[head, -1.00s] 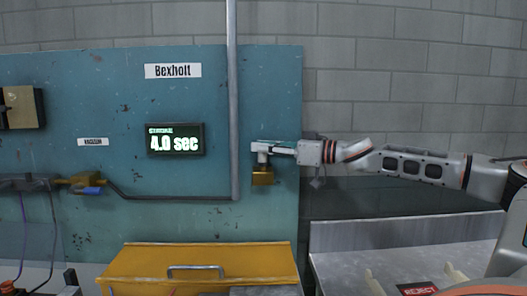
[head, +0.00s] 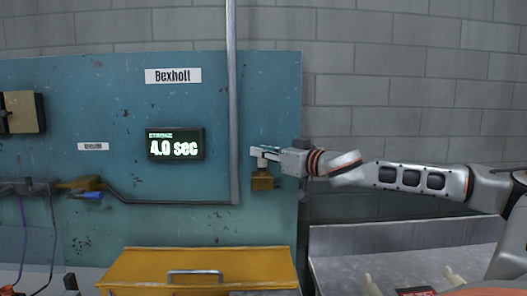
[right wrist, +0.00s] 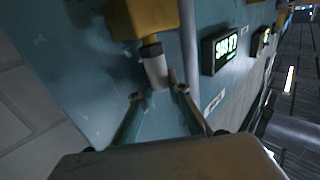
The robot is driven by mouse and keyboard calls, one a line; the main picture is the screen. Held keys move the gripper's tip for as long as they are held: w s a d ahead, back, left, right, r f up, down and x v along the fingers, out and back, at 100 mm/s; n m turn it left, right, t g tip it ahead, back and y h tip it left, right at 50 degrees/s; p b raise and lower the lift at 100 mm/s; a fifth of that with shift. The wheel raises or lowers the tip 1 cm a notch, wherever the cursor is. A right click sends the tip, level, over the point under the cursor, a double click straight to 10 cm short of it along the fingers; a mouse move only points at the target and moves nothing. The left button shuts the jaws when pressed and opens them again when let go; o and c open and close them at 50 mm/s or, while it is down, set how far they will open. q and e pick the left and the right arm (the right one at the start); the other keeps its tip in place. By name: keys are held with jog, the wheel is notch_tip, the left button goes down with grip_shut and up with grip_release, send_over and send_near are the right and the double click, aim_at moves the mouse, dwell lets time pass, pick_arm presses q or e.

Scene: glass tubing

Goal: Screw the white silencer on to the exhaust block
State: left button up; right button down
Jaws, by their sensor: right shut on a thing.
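The brass-coloured exhaust block (head: 262,182) is fixed to the teal panel near its right edge. The white silencer (head: 262,161) stands upright directly above it in the head view. In the right wrist view a narrow brass neck joins the block (right wrist: 142,18) and the silencer (right wrist: 155,69); how deep the thread sits is hidden. My right gripper (head: 262,151) comes in from the right and is shut on the silencer's end away from the block. Its fingers (right wrist: 158,93) flank that end in the wrist view. My left gripper is not in view.
A grey vertical pipe (head: 233,110) runs just left of the block. A lit display (head: 175,143) is further left. A yellow box with a handle (head: 200,262) stands below, and a grey metal tray (head: 400,240) is at lower right.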

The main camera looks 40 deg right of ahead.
jog(key=shift+d+r, duration=0.15)
jog(key=shift+r, duration=0.1)
jog(key=c, duration=1.9)
grip_release()
jog(key=shift+w+f, duration=0.1)
jog(key=shift+f, duration=0.05)
jog(key=shift+f+y, duration=0.1)
jog(key=shift+y, duration=0.2)
